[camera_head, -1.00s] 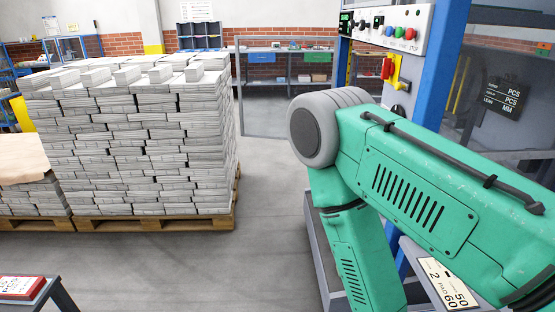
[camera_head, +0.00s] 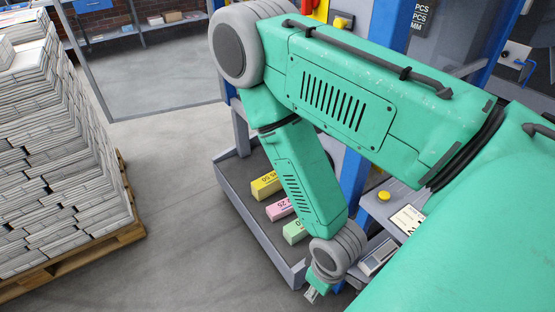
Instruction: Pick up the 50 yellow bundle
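A yellow bundle (camera_head: 265,187) marked 50 lies in a grey tray (camera_head: 225,174) at the machine's base. My green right arm comes in from the right and bends down across the tray, past the bundle. My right gripper (camera_head: 313,292) shows only as a small metallic end below the wrist, near the tray's front right corner. It is apart from the yellow bundle, and its finger opening is not clear. My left gripper is not in view.
A pink bundle (camera_head: 281,209) and a green bundle (camera_head: 296,231) lie beside the yellow one. My arm hides part of the tray. A pallet (camera_head: 60,268) of stacked newspapers stands at left, with clear floor (camera_head: 180,220) between. A blue machine post (camera_head: 391,30) stands behind my arm.

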